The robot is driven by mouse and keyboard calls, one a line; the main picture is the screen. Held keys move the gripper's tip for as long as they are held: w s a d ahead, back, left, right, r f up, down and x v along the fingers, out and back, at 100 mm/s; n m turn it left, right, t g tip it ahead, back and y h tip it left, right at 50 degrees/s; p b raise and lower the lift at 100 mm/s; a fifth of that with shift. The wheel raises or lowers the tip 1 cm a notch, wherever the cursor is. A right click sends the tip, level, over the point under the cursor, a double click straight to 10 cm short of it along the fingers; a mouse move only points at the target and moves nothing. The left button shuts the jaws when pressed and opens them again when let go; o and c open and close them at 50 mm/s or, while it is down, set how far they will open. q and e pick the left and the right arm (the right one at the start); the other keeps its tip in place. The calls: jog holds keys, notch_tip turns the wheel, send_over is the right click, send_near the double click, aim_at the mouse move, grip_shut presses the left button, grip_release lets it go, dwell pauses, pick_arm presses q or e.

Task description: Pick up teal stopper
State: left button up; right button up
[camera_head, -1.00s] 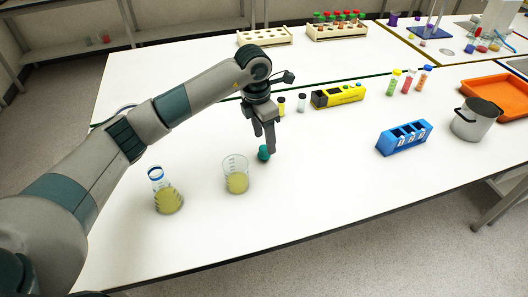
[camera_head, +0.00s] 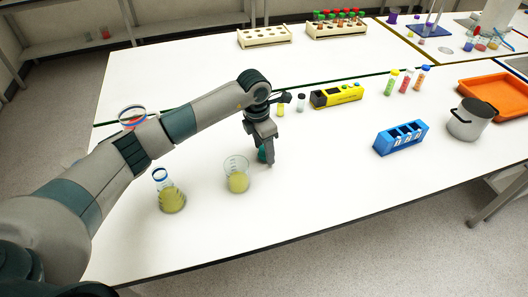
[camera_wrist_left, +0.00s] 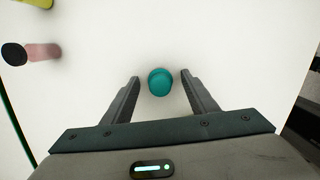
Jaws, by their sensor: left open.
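The teal stopper (camera_head: 262,155) stands on the white table, partly hidden behind a finger in the head view. In the left wrist view the teal stopper (camera_wrist_left: 160,82) lies between the two finger tips, with a gap on each side. My left gripper (camera_head: 266,158) is open and lowered around the stopper, pointing down at the table. The left gripper's fingers also show in the left wrist view (camera_wrist_left: 160,80). My right gripper is not in view.
A beaker (camera_head: 237,178) and a flask (camera_head: 170,195), both with yellow liquid, stand just left of the gripper. A blue rack (camera_head: 401,138) and a pot (camera_head: 470,120) stand to the right. The table front is clear.

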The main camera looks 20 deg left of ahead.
pick_arm(q)
jog(key=shift+c, duration=0.7)
jog(key=c, duration=1)
jog(key=shift+r, duration=0.1)
jog(key=shift+r+b, duration=0.7)
jog(key=shift+r, duration=0.05)
notch_tip(320, 180, up, 2)
jog(key=shift+w+d+r+b, duration=0.1)
jog(key=shift+r+b, duration=0.1)
jog(key=shift+b, duration=0.6)
jog(key=shift+w+d+r+b, duration=0.4)
jog(key=shift+d+r+b, duration=0.55)
jog(key=shift+d, duration=0.95)
jog(key=shift+w+d+r+b, duration=0.4)
jog(key=shift+d+r+b, duration=0.2)
jog(key=shift+d+r, duration=1.05)
jog(key=shift+w+d+r+b, duration=0.4)
jog(key=shift+d+r+b, duration=0.45)
jog(key=shift+d, duration=1.25)
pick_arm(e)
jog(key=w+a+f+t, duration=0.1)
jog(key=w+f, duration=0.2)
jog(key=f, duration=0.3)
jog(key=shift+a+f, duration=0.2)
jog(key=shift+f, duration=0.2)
